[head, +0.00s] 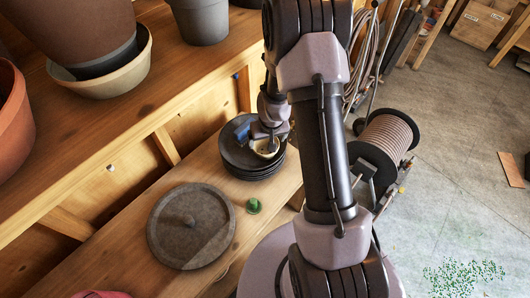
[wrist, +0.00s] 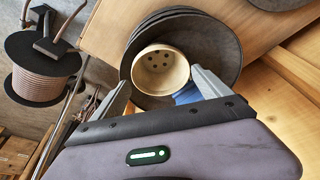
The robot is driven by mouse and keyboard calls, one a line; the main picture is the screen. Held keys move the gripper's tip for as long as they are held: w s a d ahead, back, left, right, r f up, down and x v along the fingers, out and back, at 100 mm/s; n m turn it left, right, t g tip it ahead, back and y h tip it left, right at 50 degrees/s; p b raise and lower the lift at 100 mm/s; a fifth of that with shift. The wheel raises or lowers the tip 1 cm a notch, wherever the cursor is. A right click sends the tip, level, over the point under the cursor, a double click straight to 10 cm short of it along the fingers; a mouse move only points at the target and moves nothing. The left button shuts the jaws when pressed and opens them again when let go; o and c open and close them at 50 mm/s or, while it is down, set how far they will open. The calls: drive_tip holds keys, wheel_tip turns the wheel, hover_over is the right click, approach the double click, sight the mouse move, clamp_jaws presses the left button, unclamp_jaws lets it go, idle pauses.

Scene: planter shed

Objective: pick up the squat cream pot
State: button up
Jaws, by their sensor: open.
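The squat cream pot (wrist: 152,82) stands in the top dish of a stack of dark saucers (wrist: 222,48). In the wrist view I see into its open mouth, with several drain holes in its floor. In the head view only a small part of the pot (head: 266,154) shows beneath my gripper, on the saucer stack (head: 235,155). My gripper (wrist: 161,78) is open, one finger on each side of the pot. The right finger looks close to the rim; I cannot tell whether either finger touches it.
Something blue (wrist: 187,94) lies beside the pot near the right finger. Larger pots stand on the upper shelf. A hose reel (head: 385,140) is on the floor.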

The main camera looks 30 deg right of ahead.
sight(265, 149)
drive_tip(key=b+x, duration=0.2)
drive_tip(key=x, duration=0.3)
drive_tip(key=shift+w+f+b, duration=0.15)
drive_tip(key=shift+f+b, duration=0.15)
drive_tip(key=shift+r, duration=0.2)
drive_tip(key=c, duration=1.1)
drive_tip(key=shift+o, duration=0.2)
